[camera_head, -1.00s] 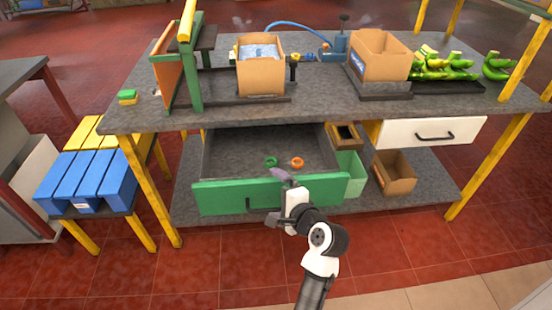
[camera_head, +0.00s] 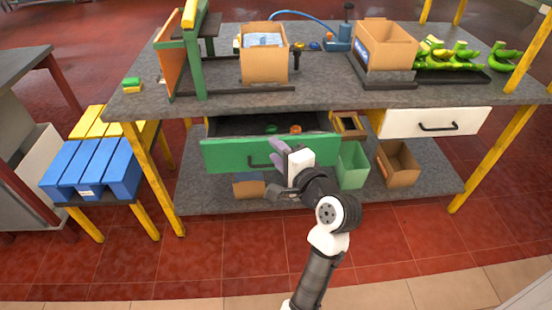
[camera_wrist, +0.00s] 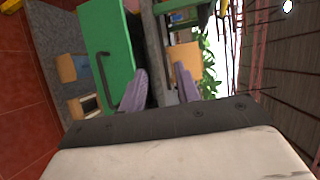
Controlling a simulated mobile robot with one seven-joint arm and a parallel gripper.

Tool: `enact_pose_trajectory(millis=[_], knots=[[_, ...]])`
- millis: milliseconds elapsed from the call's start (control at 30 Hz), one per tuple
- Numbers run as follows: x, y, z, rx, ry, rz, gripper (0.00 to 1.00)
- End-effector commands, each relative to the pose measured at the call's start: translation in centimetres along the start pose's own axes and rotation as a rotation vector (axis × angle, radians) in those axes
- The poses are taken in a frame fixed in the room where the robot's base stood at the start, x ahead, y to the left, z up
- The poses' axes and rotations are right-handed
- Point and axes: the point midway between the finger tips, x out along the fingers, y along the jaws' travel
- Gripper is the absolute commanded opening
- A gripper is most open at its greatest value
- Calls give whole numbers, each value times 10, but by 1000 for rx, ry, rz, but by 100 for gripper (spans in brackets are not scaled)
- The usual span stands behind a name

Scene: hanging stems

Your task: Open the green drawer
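The green drawer (camera_head: 228,155) is partly pulled out under the left of the workbench. Its dark handle (camera_head: 258,163) is on the front and also shows in the wrist view (camera_wrist: 103,72). A green ring (camera_head: 271,128) and an orange ring (camera_head: 295,129) show inside. My gripper (camera_head: 279,147) is at the right part of the drawer's front, near its top edge and right of the handle. In the wrist view its two lilac fingers (camera_wrist: 160,70) are apart, beside the green front's top edge. I see nothing held; contact with the front cannot be told.
A white drawer (camera_head: 430,122) is shut at the right. A light green bin (camera_head: 352,165) and cardboard boxes (camera_head: 397,163) stand on the lower shelf. Blue crates (camera_head: 90,170) are at the left. Open boxes and green bananas (camera_head: 450,55) are on the bench top. Floor in front is clear.

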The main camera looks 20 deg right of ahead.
Motion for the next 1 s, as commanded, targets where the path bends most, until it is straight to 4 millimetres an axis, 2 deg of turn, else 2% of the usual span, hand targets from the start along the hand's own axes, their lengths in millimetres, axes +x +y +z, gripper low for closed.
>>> enact_pose_trajectory(millis=[33,200,300,400,500,667,1000], knots=[[7,41,-2,-8,-26,-24,32],[12,123,-17,-66,-40,-177,32],[7,160,-30,-83,1,-243,32],[2,183,-40,-95,43,-281,32],[0,191,-45,-102,68,-297,32],[14,184,-46,-105,69,-301,32],[81,161,-49,-105,68,-300,32]])
